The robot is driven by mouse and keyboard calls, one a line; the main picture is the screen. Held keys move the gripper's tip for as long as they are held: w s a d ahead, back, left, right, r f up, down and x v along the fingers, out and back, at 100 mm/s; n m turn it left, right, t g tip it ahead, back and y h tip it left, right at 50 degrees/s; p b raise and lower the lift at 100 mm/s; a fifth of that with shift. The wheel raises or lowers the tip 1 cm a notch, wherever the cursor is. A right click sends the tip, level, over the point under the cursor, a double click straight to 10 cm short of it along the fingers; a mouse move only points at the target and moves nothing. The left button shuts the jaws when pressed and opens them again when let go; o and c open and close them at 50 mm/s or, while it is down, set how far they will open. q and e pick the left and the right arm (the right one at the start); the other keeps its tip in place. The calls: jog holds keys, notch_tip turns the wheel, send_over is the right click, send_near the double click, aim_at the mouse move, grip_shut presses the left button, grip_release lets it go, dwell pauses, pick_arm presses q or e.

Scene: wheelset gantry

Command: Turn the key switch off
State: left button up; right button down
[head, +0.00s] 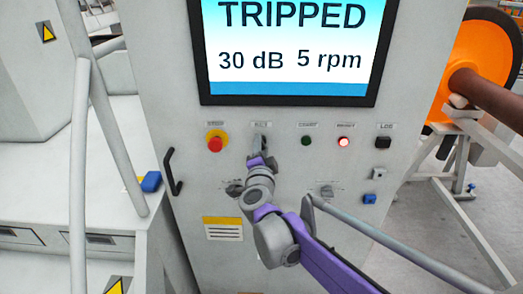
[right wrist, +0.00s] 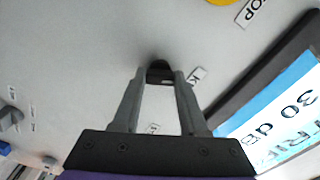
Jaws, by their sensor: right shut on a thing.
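The key switch sits on the grey cabinet front under a small label, between the red stop button and a dark green lamp. In the right wrist view its dark key (right wrist: 159,72) shows between my fingertips. My right gripper (head: 260,143) is shut on it, with a finger on each side. In the head view the fingers largely hide the key, so its turn angle cannot be read there. The screen (head: 290,45) above reads "TRIPPED", "30 dB" and "5 rpm". My left gripper is not in view.
The stop button (head: 215,141) is close on the left. The dark green lamp (head: 305,141) and a lit red lamp (head: 343,142) are on the right. A rotary knob (head: 326,191) sits lower right. A black handle (head: 173,173) sticks out at the cabinet's left edge.

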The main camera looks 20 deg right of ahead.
jog(key=shift+n, duration=0.6)
jog(key=shift+c, duration=2.2)
grip_release()
jog(key=shift+s, duration=0.15)
jog(key=v, duration=1)
jog(key=shift+s+b, duration=0.3)
jog(key=shift+b, duration=0.1)
jog(key=shift+a+r, duration=0.1)
